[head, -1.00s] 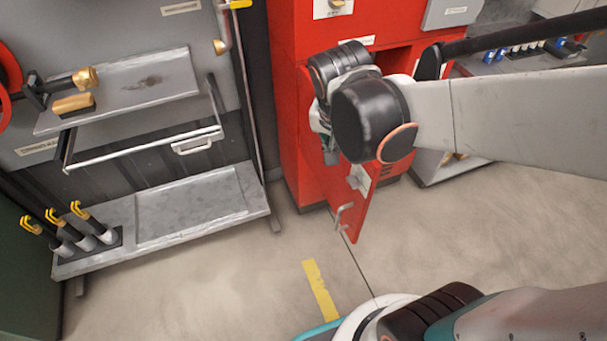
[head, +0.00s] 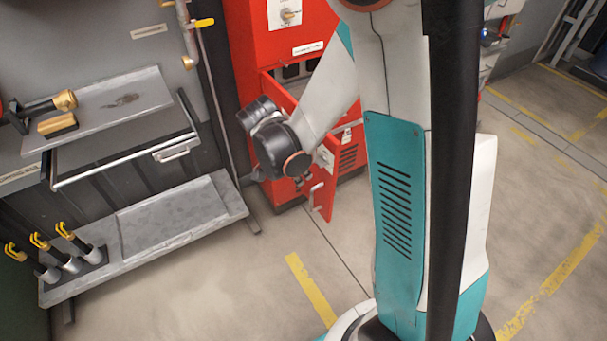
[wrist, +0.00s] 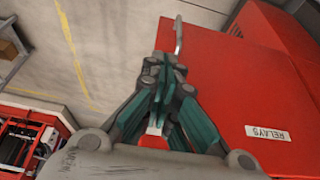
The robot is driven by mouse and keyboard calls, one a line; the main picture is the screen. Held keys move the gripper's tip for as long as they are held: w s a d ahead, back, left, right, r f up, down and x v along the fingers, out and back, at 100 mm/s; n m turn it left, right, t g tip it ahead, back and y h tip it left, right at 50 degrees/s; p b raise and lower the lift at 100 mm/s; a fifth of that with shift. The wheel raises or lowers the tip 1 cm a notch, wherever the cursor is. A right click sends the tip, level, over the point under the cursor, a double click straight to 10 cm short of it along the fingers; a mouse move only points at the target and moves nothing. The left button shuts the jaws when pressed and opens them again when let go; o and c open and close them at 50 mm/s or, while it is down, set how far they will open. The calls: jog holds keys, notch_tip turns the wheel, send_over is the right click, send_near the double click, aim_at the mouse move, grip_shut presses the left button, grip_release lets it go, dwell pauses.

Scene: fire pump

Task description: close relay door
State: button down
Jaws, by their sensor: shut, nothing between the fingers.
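The red relay door (head: 327,184) stands ajar on the red cabinet in the head view, with a silver handle (head: 316,196) near its lower free edge. In the wrist view a red panel (wrist: 240,85) with a "RELAYS" label (wrist: 268,132) fills the right side, and a silver handle (wrist: 179,36) shows at its far edge. In the head view my wrist hides part of the door and the gripper is mostly hidden.
The red cabinet (head: 240,50) stands behind the door, with a dark opening (head: 295,72) partly visible. A grey bench (head: 150,225) with shelves and yellow-handled tools stands close on the left. The floor (head: 235,290) in front is clear. My own column blocks the right middle of the head view.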

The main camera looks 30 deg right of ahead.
jog(key=d+f+b, duration=0.4)
jog(key=d+f, duration=0.3)
jog(key=shift+w, duration=0.2)
jog(key=shift+f, duration=0.1)
